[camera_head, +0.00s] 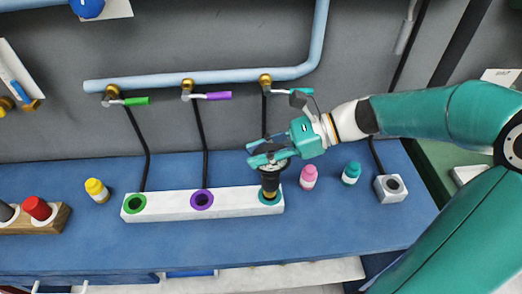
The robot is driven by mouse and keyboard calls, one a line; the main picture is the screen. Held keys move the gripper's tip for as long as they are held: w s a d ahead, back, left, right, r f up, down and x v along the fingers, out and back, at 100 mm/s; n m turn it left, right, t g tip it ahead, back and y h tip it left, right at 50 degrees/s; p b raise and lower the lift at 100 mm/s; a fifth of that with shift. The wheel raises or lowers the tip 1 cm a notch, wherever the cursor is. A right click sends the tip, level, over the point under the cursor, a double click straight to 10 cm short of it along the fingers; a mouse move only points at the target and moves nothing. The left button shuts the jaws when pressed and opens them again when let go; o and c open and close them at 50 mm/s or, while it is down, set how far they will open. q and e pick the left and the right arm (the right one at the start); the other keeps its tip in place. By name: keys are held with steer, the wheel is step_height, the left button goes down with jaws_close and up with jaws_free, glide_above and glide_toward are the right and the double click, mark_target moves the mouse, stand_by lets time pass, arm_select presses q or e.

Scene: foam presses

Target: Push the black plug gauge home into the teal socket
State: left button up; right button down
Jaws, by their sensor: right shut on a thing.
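The teal socket (269,197) is at the right end of a white block (168,206) on the blue bench. The black plug gauge (269,181) stands roughly upright at the teal socket, its lower end at the socket's ring. I cannot tell how deep it sits. My right gripper (268,157) is shut on the top of the plug gauge, reaching in from the right, and its fingers hide part of the gauge's top. My left gripper is not in view.
The block also has a green socket (135,204) and a purple socket (202,199). A yellow bottle (97,190), a pink bottle (308,177) and a teal bottle (351,173) stand nearby. A grey block (391,188) is at right. Pipe valves hang behind.

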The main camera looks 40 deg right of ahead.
steer(key=shift+r+p, duration=0.1)
steer(key=shift+p, duration=0.2)
stand_by(0.6)
steer(key=shift+f+b, duration=1.5)
steer(key=shift+f, duration=0.6)
steer(key=c, duration=0.9)
jaws_free()
steer(key=shift+o, duration=0.2)
steer(key=v, duration=1.2)
steer(key=shift+w, duration=0.1)
